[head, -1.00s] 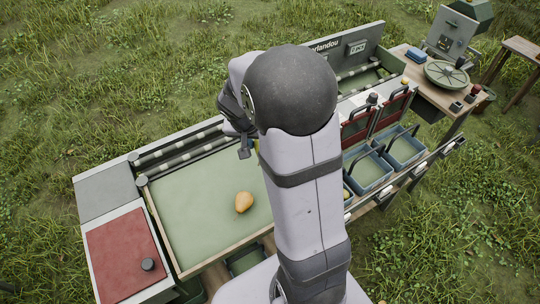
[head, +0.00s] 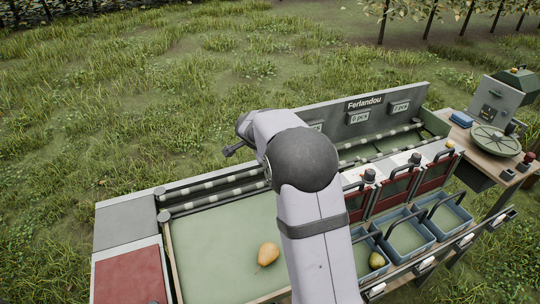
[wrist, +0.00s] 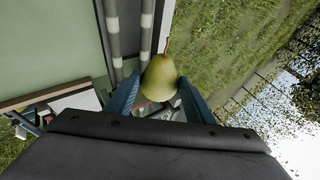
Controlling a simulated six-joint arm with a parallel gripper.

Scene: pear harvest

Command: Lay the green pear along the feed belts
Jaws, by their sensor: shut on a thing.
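The green pear (wrist: 160,76) shows in the wrist view, stem pointing away from me. My gripper (wrist: 158,86) is shut on it, one blue finger on each side. In the head view my arm hides the pear, and only a dark part of the gripper shows left of the arm. The feed belts (head: 213,190) are banded light-and-dark lines along the back of the green bed. They also show in the wrist view (wrist: 113,35), left of the pear. The pear appears above or beside them; its height cannot be told.
A yellow pear (head: 268,254) lies on the green bed (head: 215,255). Another pear (head: 376,261) lies in a blue crate (head: 364,243) at the right. A signboard (head: 350,115) stands behind the belts. A red panel (head: 130,277) is at the front left.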

